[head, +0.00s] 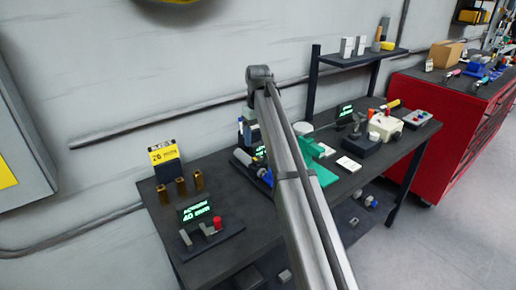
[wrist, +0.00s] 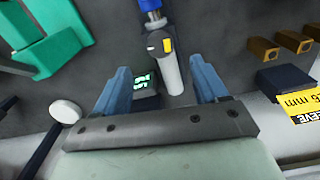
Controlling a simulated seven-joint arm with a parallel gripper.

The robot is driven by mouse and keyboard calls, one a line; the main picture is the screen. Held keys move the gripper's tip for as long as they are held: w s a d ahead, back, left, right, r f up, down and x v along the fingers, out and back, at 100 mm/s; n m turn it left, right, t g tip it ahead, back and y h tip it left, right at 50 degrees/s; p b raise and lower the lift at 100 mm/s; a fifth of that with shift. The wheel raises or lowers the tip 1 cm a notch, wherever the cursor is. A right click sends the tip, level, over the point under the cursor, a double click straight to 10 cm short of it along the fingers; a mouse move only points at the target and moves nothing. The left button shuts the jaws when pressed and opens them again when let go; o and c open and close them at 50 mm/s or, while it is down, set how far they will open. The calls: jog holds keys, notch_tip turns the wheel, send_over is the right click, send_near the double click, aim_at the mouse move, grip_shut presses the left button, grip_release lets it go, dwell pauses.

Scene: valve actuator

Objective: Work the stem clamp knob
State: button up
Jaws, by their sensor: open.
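In the wrist view my gripper (wrist: 165,82) is open, its two blue fingers apart with nothing held between them. A pale grey cylinder (wrist: 168,75) with a yellow mark and a blue end (wrist: 150,6) lies between and beyond the fingertips, without visible contact. A small dark display (wrist: 145,90) with green text sits beside it, close to the left finger. In the head view the grey cylinder (head: 243,157) shows just left of my arm, which hides most of the actuator and my gripper. I cannot tell which part is the stem clamp knob.
A green fixture (wrist: 45,35) and a white round knob (wrist: 66,111) lie left in the wrist view. Brass sleeves (head: 180,186) and a yellow sign (head: 163,152) stand on the bench's left. A display with a red knob (head: 218,222) is near the front. A red cabinet (head: 450,120) stands right.

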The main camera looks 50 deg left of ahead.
jog(key=shift+r, duration=3)
